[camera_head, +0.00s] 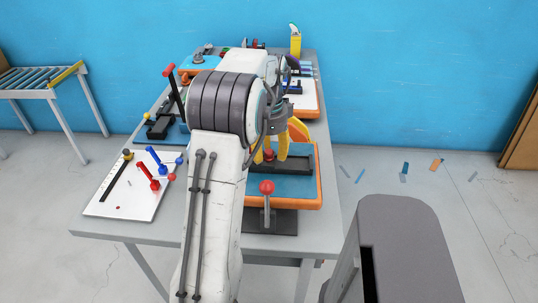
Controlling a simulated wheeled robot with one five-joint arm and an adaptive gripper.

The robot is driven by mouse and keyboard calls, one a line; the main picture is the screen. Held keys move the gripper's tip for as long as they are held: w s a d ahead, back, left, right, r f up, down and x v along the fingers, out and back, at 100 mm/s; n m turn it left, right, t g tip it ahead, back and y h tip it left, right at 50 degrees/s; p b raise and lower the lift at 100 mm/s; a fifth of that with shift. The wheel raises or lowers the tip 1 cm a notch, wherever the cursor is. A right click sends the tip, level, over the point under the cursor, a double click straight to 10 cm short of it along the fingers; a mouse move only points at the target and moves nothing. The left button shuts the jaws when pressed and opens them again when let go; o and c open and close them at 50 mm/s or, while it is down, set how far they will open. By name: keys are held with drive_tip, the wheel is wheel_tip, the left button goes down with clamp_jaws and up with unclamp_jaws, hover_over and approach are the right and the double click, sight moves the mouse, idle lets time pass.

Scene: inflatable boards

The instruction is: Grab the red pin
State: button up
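My gripper (270,156), with yellow fingers, hangs over the blue-topped board with an orange rim (318,185). Its fingers are spread apart. A small red piece (268,154) shows between them, near the dark slotted block (298,164); I cannot tell whether it is touched, and my arm hides part of this spot. On the white board at left, a red pin-like handle (148,176) stands beside a blue one (156,158). A red ball knob (267,187) tops an upright lever at the front of the blue board.
The grey table (135,230) holds several boards. A black lever with a red handle (170,71) stands behind the white board (125,205). A yellow bottle (295,42) stands at the back. A roller stand (45,80) is at far left.

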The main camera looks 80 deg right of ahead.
drive_tip(key=c, duration=0.7)
drive_tip(key=shift+r, duration=0.1)
